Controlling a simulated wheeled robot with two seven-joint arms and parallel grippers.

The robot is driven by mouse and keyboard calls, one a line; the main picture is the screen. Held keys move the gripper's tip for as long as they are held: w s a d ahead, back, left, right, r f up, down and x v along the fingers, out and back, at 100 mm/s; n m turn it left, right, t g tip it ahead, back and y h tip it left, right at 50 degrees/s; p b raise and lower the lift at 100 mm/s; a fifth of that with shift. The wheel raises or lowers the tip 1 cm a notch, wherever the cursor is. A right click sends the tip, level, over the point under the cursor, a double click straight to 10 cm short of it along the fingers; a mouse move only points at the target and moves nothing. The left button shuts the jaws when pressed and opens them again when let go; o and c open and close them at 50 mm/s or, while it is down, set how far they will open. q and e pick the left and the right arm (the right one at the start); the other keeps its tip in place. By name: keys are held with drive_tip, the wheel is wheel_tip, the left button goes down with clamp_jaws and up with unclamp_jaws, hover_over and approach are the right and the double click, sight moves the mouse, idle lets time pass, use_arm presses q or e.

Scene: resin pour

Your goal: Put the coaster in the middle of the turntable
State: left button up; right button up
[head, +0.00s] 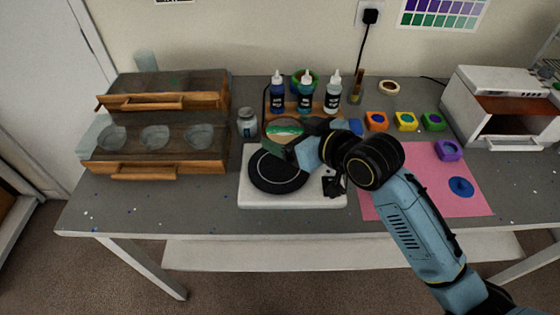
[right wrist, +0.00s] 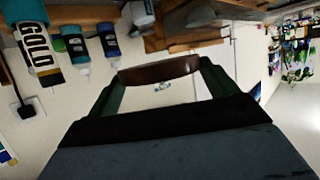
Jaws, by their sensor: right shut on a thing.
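The coaster (head: 284,129) is round, with a brown rim and a green and white face. My right gripper (head: 284,144) is shut on it and holds it tilted, its face partly toward the head camera, at the back edge of the turntable in the picture. In the right wrist view the coaster (right wrist: 160,70) shows as a brown edge between the two dark green fingers. The turntable (head: 277,172) is a black disc with a pale ring on a white base. My gripper and wrist hide part of its back and right. The left gripper is not in view.
A wooden drawer case (head: 165,95) with clear cups stands at left. Glue bottles (head: 305,92) and a small jar (head: 247,122) stand behind the turntable. A pink mat (head: 430,180), coloured paint pots (head: 406,121) and a white oven (head: 502,105) are at right.

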drive_tip(key=shift+w+a+n, duration=0.2)
drive_tip(key=shift+a+n, duration=0.1)
drive_tip(key=shift+a, duration=0.15)
hover_over(286, 171)
drive_tip(key=shift+g, duration=0.4)
drive_tip(key=f, duration=0.5)
drive_tip(key=shift+w+a+f+b, duration=0.1)
drive_tip(key=shift+a+f+b, duration=0.1)
drive_tip(key=shift+b, duration=0.15)
drive_tip(key=shift+y, duration=0.3)
drive_tip(key=shift+f+b, duration=0.3)
drive_tip(key=shift+f, duration=1.95)
drive_tip(key=shift+f, duration=0.1)
drive_tip(key=o, duration=0.8)
drive_tip(key=shift+o, duration=0.2)
drive_tip(key=shift+d+r, duration=0.15)
drive_tip(key=shift+r, duration=0.05)
drive_tip(key=p+v, duration=0.1)
drive_tip(key=v, duration=1)
drive_tip(key=shift+s+d, duration=0.2)
drive_tip(key=shift+s, duration=0.2)
